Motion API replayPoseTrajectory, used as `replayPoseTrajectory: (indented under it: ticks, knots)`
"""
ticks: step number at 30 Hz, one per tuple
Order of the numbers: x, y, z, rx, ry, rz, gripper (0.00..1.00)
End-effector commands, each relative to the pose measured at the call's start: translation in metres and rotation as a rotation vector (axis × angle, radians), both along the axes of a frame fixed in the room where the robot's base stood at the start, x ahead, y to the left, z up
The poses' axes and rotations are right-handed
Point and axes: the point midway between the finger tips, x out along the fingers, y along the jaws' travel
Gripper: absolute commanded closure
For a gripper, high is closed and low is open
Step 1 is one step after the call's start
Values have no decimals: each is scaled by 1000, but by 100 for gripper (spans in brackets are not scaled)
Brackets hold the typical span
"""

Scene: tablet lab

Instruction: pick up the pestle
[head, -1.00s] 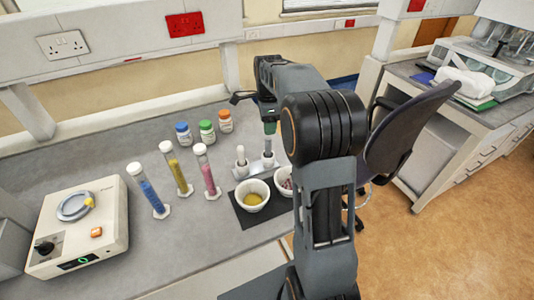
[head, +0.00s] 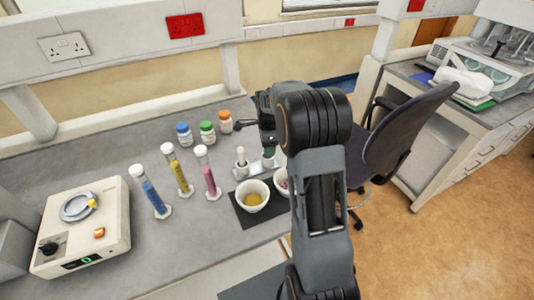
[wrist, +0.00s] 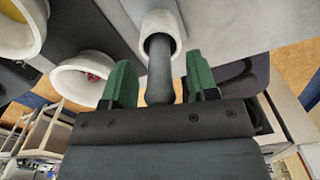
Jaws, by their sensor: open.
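In the wrist view a pestle (wrist: 160,70) with a dark grey, round-ended handle stands in a white round collar. My open gripper (wrist: 160,82) has one green fingertip on each side of the handle, with gaps visible on both sides. In the head view my gripper (head: 269,150) is low over the right end of a small pale holder (head: 253,168). My arm and gripper hide most of the pestle there. A second, white upright piece (head: 240,155) stands at the left end of the holder.
A white mortar with yellow contents (head: 251,208) and another with pinkish contents (head: 281,187) stand just in front on a dark mat. Three tubes (head: 207,172) stand left, jars (head: 207,133) behind, a balance (head: 85,262) at far left. A chair (head: 400,140) is right.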

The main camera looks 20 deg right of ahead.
Motion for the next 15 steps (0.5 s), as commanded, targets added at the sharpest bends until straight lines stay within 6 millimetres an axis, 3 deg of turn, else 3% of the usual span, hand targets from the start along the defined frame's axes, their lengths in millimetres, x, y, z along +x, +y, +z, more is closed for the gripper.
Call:
replayPoseTrajectory:
  ticks: [5, 15]
  knots:
    - [0, 0, 0, 0, 0, 0, 48]
    - [0, 0, 0, 0, 0, 0, 80]
